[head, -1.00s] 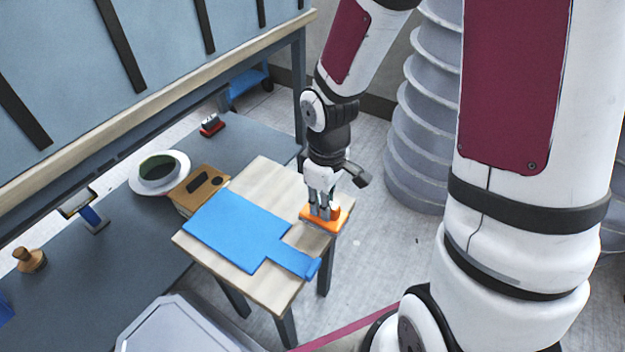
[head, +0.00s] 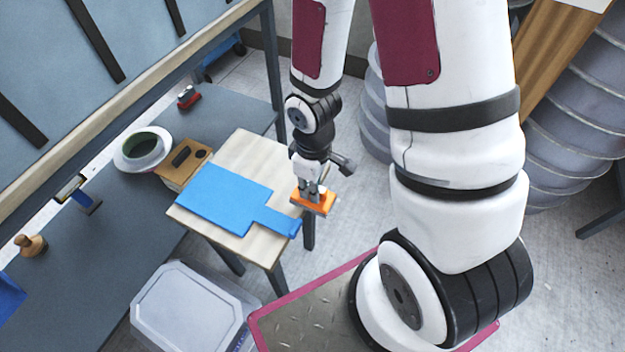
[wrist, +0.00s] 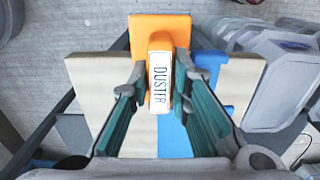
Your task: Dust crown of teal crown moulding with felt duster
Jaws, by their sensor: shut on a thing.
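The felt duster (head: 316,206) is an orange block with a grip, at the right edge of the small wooden-topped table in the head view. My gripper (head: 311,189) points down and is shut on its grip. In the wrist view the grip's label (wrist: 160,83) reads DUSTER, between the two fingers of my gripper (wrist: 160,68). The orange base (wrist: 150,28) overlaps the table edge in that view; I cannot tell its height above it. The duster's underside is mostly hidden. I cannot make out a teal crown moulding in either view.
A flat blue paddle-shaped piece (head: 225,198) lies on the table (head: 250,150). Behind it are a tan box (head: 183,160) and a white ring-shaped piece with a dark green inside (head: 142,148) on the long grey bench (head: 110,215). A lidded grey bin (head: 190,305) stands in front.

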